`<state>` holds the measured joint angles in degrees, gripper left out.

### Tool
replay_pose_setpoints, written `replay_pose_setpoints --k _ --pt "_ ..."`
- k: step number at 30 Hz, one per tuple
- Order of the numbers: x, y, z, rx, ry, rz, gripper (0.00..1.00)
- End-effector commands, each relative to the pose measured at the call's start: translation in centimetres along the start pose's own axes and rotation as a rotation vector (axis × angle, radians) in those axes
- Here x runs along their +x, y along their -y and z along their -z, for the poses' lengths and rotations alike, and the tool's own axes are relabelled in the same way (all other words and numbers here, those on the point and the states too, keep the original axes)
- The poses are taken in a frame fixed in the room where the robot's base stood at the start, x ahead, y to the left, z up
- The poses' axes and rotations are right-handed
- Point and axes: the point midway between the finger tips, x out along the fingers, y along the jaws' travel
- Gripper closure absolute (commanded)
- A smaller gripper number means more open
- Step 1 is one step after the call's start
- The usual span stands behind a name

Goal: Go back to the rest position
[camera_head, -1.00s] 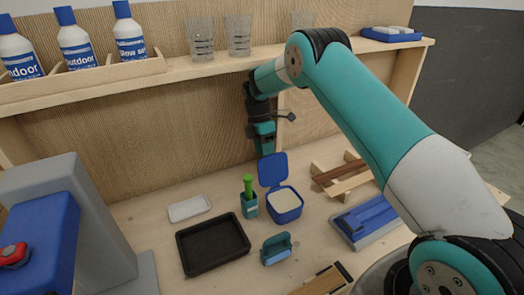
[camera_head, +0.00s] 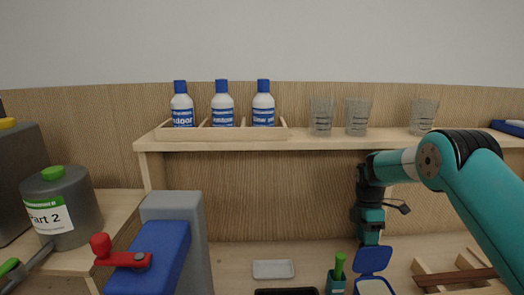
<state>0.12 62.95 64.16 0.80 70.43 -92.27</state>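My gripper (camera_head: 369,238) hangs at the end of my teal arm, pointing down above the worktable on the right. It is small and dark in this view, and I cannot make out its fingers. Just below it is a blue box with its lid raised (camera_head: 372,260). A teal holder with a green-handled tool (camera_head: 338,275) stands to its left. No thing shows clearly in the gripper.
A wooden shelf (camera_head: 240,144) carries three white-and-blue bottles in a rack (camera_head: 222,134) and three glasses (camera_head: 358,117). A grey-and-blue machine (camera_head: 172,240) and a grey container (camera_head: 62,212) stand at left. A white dish (camera_head: 273,269) and wooden rack (camera_head: 455,276) lie on the table.

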Motion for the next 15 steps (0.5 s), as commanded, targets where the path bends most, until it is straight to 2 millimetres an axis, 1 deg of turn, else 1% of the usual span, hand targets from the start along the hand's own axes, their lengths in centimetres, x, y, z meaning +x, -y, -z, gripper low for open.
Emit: replay_pose_setpoints --k 2,8,11,15 --pt "-0.1 0.0 0.4 0.002 0.002 -0.012 0.62" --pt "-0.7 0.1 0.7 0.023 0.002 -0.045 0.62" --pt "-1.0 0.2 1.5 0.029 0.003 -0.064 0.62" --pt "-1.8 0.2 3.5 0.038 0.003 -0.111 0.62"
